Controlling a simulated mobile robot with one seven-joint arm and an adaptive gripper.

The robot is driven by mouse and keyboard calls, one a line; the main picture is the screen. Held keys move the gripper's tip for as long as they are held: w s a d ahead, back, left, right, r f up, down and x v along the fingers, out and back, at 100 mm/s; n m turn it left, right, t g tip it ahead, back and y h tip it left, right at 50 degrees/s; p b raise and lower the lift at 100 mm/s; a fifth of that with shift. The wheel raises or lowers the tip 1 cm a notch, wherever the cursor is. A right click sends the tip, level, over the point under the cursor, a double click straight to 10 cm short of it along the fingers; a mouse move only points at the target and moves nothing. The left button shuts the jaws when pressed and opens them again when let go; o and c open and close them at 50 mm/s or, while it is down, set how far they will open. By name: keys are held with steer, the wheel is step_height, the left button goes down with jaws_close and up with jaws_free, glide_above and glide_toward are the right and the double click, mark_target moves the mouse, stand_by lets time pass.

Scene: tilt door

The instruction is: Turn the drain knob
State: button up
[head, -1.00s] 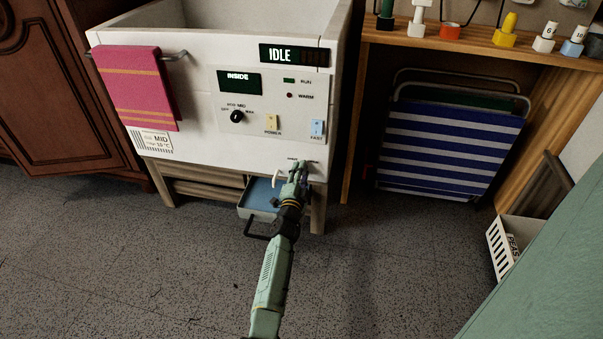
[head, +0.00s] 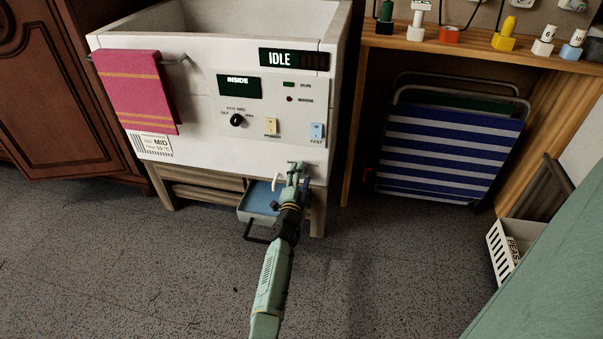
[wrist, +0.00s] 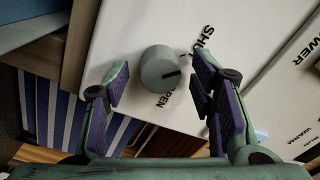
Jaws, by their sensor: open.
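The drain knob (wrist: 160,69) is a round grey knob with a dark pointer line on the white front panel, seen in the wrist view. The pointer aims toward the lettering, between the two words. My gripper (wrist: 160,88) is open, with one finger on each side of the knob and visible gaps to it. In the head view my gripper (head: 294,176) is at the lower right of the white unit (head: 190,150) and hides the knob.
A blue tray (head: 258,198) sits under the unit, beside my gripper. A white hook-like spout (head: 277,182) is just left of it. A striped folding chair (head: 445,150) stands to the right under a wooden bench (head: 480,45). The floor in front is clear.

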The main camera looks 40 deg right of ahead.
mark_target(304, 146)
step_height(304, 146, up, 8)
steer(key=shift+w+a+f, duration=0.1)
steer(key=shift+w+a, duration=0.05)
steer(key=shift+r, duration=1.15)
